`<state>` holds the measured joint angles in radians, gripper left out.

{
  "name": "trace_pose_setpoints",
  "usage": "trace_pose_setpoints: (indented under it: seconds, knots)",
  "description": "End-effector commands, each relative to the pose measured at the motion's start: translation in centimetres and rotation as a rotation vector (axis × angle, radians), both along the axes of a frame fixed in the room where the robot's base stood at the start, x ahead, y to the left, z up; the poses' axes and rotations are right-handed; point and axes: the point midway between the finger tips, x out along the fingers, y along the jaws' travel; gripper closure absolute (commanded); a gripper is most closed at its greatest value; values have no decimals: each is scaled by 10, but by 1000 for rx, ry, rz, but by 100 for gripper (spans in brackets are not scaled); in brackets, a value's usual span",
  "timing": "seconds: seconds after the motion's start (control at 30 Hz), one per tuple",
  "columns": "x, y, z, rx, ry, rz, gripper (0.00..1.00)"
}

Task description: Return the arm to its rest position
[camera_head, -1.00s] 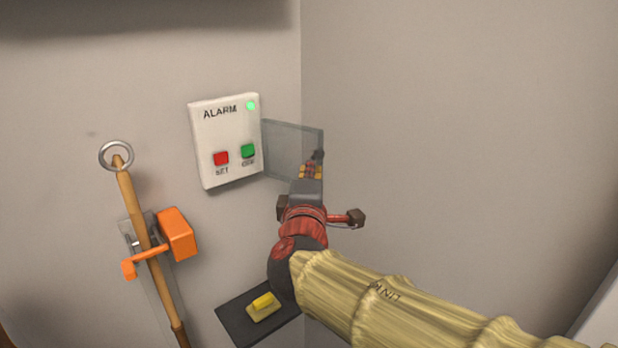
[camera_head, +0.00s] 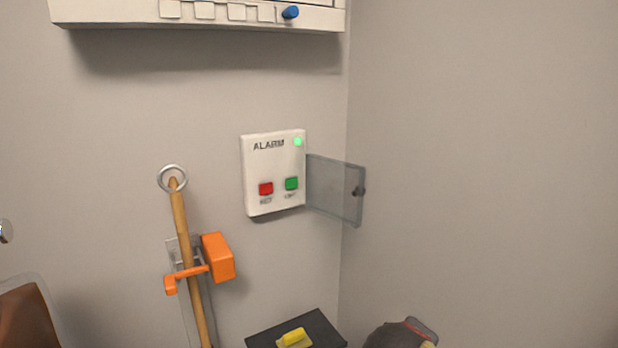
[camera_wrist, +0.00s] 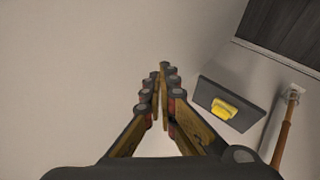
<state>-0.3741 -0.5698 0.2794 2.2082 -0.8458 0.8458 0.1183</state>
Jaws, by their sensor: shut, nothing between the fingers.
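My gripper (camera_wrist: 160,98) shows in the wrist view with its two fingers together at the tips, shut and empty. It points at a bare wall, apart from everything around it. In the head view only a dark, rounded part of my arm shows at the bottom edge, right of the dark shelf; the fingers are out of that view. The white alarm box (camera_head: 273,172) has a red button, a green button and a lit green lamp. Its clear cover (camera_head: 335,188) stands swung open to the right.
A dark shelf (camera_head: 322,329) with a yellow block (camera_head: 294,338) is below the box; it also shows in the wrist view (camera_wrist: 205,90). A wooden pole (camera_head: 184,225) with a ring stands in an orange holder (camera_head: 218,257) at left. A white unit (camera_head: 200,12) hangs above. The right wall is bare.

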Motion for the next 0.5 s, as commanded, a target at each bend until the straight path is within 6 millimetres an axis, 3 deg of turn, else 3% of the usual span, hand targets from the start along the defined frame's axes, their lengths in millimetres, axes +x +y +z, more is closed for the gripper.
trace_pose_setpoints:
  seconds: [0.1, 0.23, 0.4, 0.5]
  knots:
    - [-45, -2, -28, 176, 84, -107, 100]
    - [-87, 7, -49, 376, 152, -215, 100]
    - [-126, 24, -59, 614, 182, -341, 100]
    - [-139, 27, -56, 728, 160, -413, 100]
